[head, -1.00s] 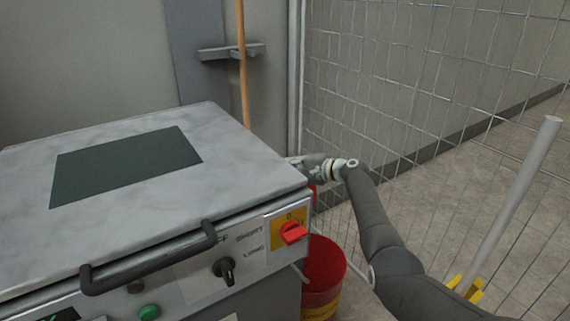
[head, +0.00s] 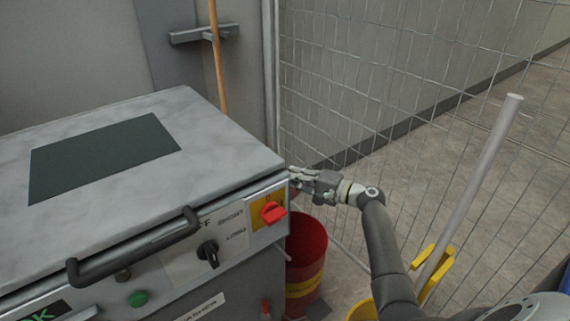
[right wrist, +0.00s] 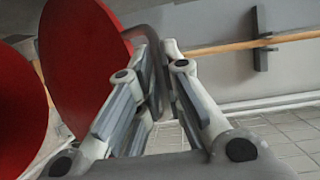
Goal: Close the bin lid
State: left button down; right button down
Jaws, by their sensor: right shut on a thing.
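The bin (head: 305,262) is red with a yellow band and stands on the floor beside the machine's right side. Its dark mouth is uncovered in the head view. A sliver of the red lid (head: 296,196) shows behind the machine's corner, below my right gripper (head: 299,178). In the right wrist view the lid (right wrist: 82,60) is a large red disc, tilted up, left of the fingers. The right gripper (right wrist: 155,75) is shut on a thin grey part at the lid's edge. The fingers partly hide that part. My left gripper is out of view.
The grey machine (head: 225,155) with a black handle (head: 140,247) and red switch (head: 272,212) stands close left of the bin. A wire mesh fence (head: 360,80) is behind. A yellow mop bucket (head: 430,270) with a grey pole (head: 470,190) stands right.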

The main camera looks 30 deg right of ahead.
jog(key=shift+s+d+f, duration=0.1)
jog(key=shift+s+f, duration=0.9)
jog(key=shift+s, duration=0.15)
jog(key=c, duration=1.8)
grip_release()
jog(key=shift+f, duration=0.15)
jog(key=shift+c, duration=0.2)
jog(key=shift+w, duration=0.15)
notch_tip(320, 180, up, 10)
jog(key=shift+r, duration=0.2)
